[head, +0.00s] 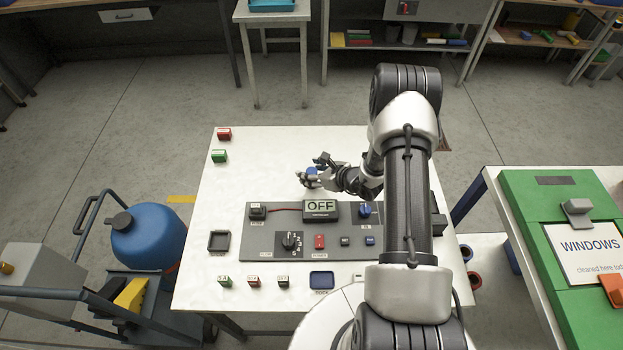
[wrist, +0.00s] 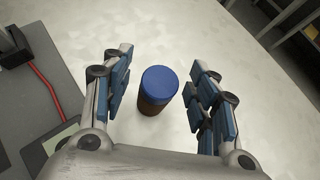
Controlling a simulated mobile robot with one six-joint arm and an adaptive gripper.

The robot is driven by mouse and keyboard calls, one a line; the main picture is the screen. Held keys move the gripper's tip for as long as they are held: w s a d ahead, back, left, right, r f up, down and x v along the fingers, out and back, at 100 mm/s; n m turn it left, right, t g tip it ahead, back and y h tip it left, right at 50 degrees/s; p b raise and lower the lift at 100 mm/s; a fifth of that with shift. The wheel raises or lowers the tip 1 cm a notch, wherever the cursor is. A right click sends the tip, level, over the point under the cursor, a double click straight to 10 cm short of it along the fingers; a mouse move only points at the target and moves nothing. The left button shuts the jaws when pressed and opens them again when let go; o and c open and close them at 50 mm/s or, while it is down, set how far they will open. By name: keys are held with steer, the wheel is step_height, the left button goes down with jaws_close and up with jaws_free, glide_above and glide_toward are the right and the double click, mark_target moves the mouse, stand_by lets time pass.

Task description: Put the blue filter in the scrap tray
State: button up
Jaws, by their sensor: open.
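A short cylinder with a blue top and a brown body, which looks like the blue filter (wrist: 158,84), stands upright on the white table in the wrist view. In the head view only a bit of its blue top (head: 312,171) shows, behind the device panel. My gripper (head: 311,174) is open, with its fingers on either side of the cylinder and gaps on both sides in the wrist view. A small dark square tray (head: 219,241) lies on the table left of the panel. A blue-rimmed tray (head: 321,280) lies at the front. I cannot tell which tray is for scrap.
A grey panel (head: 262,240) carries an OFF display (head: 320,209), a dial, buttons and a blue-topped part (head: 365,209). Red and green blocks (head: 219,156) sit at the table's back left. A cart with a blue tank (head: 148,237) stands left. My arm covers the table's right side.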

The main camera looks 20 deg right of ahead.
steer(key=shift+w+f, duration=0.15)
steer(key=shift+w, duration=0.05)
steer(key=shift+c, duration=0.5)
steer(key=c, duration=1.1)
